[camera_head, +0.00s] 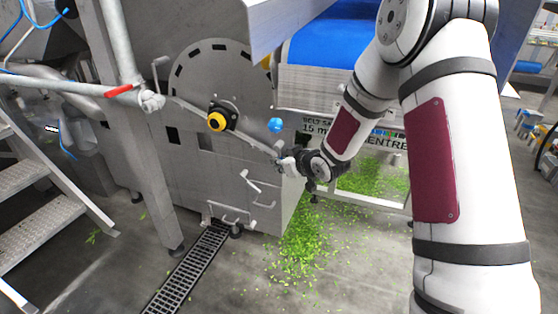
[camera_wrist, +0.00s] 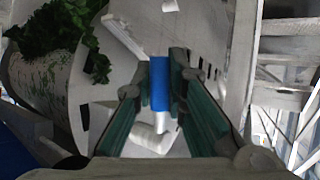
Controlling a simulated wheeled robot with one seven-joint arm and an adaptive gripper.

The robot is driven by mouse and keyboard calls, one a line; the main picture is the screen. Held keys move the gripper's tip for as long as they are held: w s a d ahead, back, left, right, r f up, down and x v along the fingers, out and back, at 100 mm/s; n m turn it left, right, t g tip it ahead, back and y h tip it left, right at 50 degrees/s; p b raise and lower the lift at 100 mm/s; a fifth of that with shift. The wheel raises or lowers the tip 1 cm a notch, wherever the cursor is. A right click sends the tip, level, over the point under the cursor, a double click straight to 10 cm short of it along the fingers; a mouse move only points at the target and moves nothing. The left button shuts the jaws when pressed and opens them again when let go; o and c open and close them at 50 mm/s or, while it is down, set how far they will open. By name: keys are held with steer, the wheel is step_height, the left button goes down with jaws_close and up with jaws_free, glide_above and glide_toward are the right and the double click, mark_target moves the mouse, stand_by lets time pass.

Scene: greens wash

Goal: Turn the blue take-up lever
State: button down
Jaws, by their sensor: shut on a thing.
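The blue take-up lever's grip (camera_wrist: 159,84) is a blue cylinder between my gripper's fingertips in the wrist view. My gripper (camera_wrist: 160,88) is shut on it, one green-lined finger on each side. In the head view my gripper (camera_head: 287,163) is at the lower right end of a long grey bar (camera_head: 250,139) on the machine's side. A round blue knob (camera_head: 275,125) shows just above my gripper there; I cannot tell whether it is part of the same lever. The held grip is not clearly seen in the head view.
A yellow-and-black knob (camera_head: 216,121) sits on the steel disc (camera_head: 225,75). Small grey handles (camera_head: 250,181) are below my gripper. A red-gripped lever (camera_head: 118,91) is at the left. Green leaf scraps (camera_head: 305,240) litter the floor beside a drain grate (camera_head: 187,270).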

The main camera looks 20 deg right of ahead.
steer(key=shift+s+d+r+n+g+h+p, duration=0.25)
steer(key=shift+n+g+h+p, duration=0.1)
steer(key=shift+g+h, duration=0.2)
steer(key=shift+s+d+r+n+g+h+p, duration=0.15)
steer(key=shift+d+n+g+h+p, duration=0.15)
steer(key=shift+g+h, duration=0.2)
steer(key=shift+s+d+r+n+g+h+b, duration=0.15)
steer(key=shift+s+d+r+n+g+h, duration=0.15)
steer(key=shift+g+h, duration=0.4)
steer(key=shift+s+d+r+n+g+h+b, duration=0.15)
steer(key=shift+d+n+g+h, duration=0.15)
steer(key=shift+g+h, duration=0.35)
steer(key=c, duration=1.6)
jaws_free()
steer(key=v, duration=1.2)
steer(key=shift+s+a, duration=0.1)
steer(key=shift+s, duration=0.05)
